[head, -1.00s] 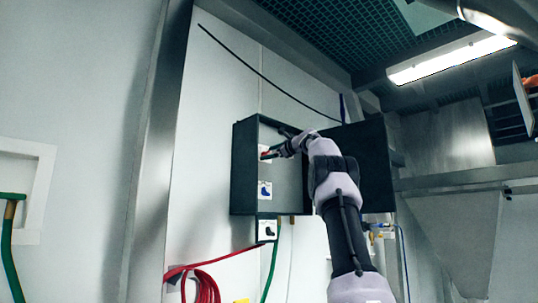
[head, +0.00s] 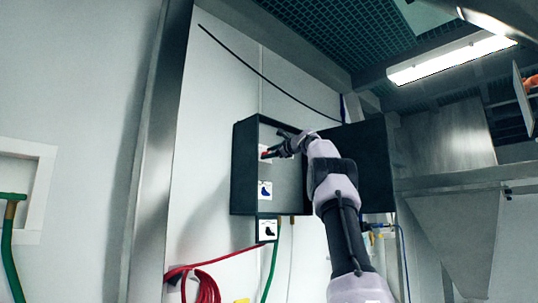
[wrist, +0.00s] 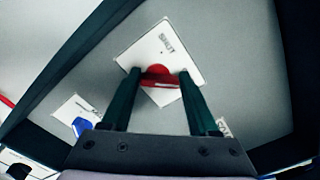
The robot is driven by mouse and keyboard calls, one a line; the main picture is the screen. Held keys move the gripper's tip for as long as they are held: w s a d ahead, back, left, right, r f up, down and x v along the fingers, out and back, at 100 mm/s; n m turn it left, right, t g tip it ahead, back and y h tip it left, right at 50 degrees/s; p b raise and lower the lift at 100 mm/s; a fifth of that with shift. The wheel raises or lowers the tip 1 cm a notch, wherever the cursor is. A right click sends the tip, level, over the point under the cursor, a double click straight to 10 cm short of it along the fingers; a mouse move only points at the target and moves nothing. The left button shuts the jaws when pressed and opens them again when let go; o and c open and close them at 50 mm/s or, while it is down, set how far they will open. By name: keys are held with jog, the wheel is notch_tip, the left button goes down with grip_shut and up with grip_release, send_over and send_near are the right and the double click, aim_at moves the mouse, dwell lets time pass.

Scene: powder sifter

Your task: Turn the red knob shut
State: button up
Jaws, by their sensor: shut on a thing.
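The red knob (wrist: 160,72) sits on a white label plate (wrist: 147,45) in the wrist view. My gripper (wrist: 158,80) has its two dark fingers on either side of the knob and is shut on it. In the head view my gripper (head: 275,150) reaches into the open dark cabinet (head: 242,180), where the red knob (head: 264,154) shows only as a small patch beside the fingers. Part of the plate's lettering is hidden by the fingers.
A blue knob (head: 265,188) sits below the red one, and a black knob (head: 268,230) is lower, under the cabinet. The cabinet's dark door (head: 365,170) stands open at the right. A red hose (head: 207,288) hangs below.

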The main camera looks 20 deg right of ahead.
jog(key=shift+a+f+n, duration=0.1)
jog(key=shift+f+n, duration=0.1)
jog(key=shift+n, duration=4.1)
jog(key=shift+a+f+n, duration=0.1)
jog(key=shift+f+n, duration=0.05)
jog(key=shift+n, duration=4.15)
jog(key=o, duration=1.4)
jog(key=v, duration=1.1)
